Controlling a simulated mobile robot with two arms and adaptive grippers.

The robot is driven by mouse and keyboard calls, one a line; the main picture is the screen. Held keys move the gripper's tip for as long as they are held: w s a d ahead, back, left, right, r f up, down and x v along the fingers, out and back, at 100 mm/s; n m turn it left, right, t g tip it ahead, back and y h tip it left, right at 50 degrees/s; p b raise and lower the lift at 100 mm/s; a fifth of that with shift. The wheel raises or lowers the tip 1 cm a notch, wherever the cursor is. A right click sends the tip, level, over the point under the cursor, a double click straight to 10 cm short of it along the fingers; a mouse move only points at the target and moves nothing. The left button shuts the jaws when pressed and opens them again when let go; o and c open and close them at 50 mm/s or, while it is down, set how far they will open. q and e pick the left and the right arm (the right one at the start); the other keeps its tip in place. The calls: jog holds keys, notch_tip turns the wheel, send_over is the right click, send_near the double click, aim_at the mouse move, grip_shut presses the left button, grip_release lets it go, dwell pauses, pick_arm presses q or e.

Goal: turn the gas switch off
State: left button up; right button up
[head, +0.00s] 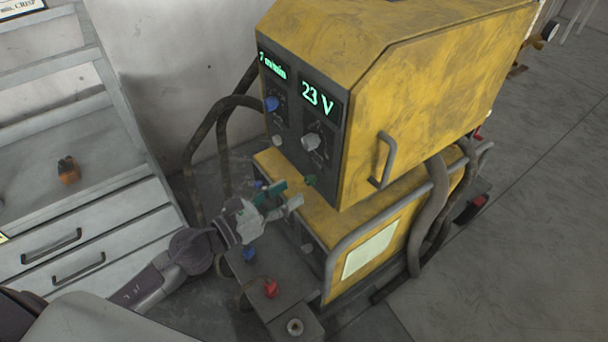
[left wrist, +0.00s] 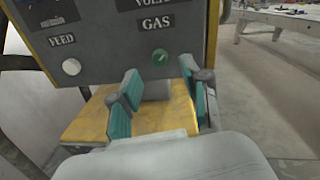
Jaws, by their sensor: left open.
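In the head view the green knob (head: 311,181) sits low on the panel. My left gripper (head: 287,194) is in front of and slightly below the panel, its fingers pointing toward the knob. In the left wrist view the fingers with green pads (left wrist: 158,95) are spread apart with nothing between them, and the knob shows beyond them, apart from both. My right gripper is in neither view.
A white FEED knob (left wrist: 71,67) is left of the gas knob. Blue (head: 271,104) and grey (head: 311,141) dials sit above under lit displays. A lower yellow unit (head: 345,225) is below the gripper. A grey drawer cabinet (head: 95,225) stands at left.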

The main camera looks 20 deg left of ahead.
aim_at(306, 182)
pick_arm(q)
jog(key=p+x, duration=0.1)
jog(key=x, duration=0.4)
jog(key=shift+w, duration=0.1)
grip_shut()
